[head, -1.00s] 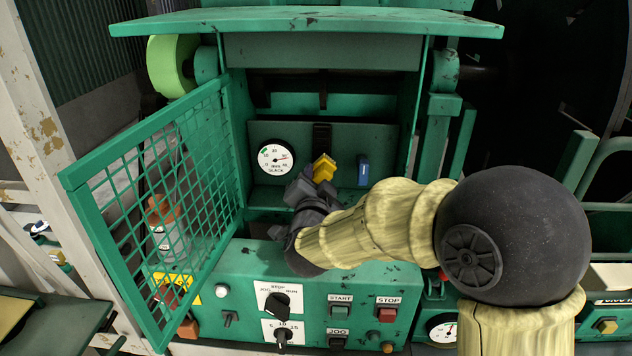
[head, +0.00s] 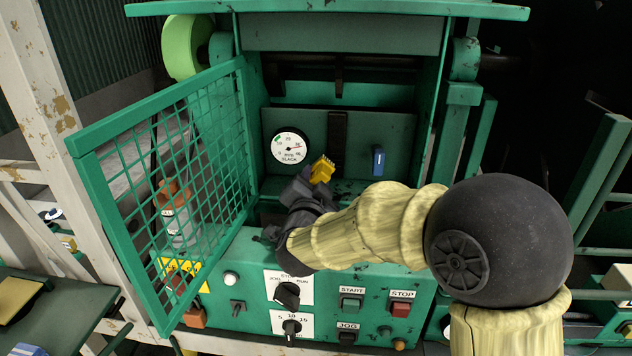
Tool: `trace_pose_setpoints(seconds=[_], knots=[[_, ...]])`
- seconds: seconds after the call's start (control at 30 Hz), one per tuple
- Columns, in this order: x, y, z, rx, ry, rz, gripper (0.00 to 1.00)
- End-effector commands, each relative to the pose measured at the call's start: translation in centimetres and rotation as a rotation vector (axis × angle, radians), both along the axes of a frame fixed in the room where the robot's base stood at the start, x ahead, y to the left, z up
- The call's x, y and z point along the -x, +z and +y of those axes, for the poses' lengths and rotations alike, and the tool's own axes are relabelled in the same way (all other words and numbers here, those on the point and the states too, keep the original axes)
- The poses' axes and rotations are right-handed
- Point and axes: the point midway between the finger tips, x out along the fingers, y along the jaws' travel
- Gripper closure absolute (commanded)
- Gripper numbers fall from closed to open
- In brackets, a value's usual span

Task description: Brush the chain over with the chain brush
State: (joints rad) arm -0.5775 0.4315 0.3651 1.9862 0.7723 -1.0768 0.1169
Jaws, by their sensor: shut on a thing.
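The chain (head: 338,142) looks like a dark vertical strip on the back panel of the open green machine. A yellow block (head: 322,170), apparently the chain brush, is held in my dark gripper (head: 309,182). My gripper is shut on it inside the opening, just left of the chain's lower part and below the gauge. The gripper's fingers are small and partly hidden by the wrist.
A green mesh guard door (head: 170,200) stands open at the left. A round slack gauge (head: 290,148) is left of the chain and a blue part (head: 378,160) right of it. The control panel (head: 250,262) with knobs and buttons lies below my arm.

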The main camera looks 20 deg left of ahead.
Motion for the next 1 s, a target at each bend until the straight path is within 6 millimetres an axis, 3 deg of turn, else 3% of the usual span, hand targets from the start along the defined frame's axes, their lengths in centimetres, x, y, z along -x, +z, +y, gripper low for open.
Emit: trace_pose_setpoints(seconds=[1.0], knots=[[-0.5, 0.01, 0.18, 0.0, 0.001, 0.0, 1.0]])
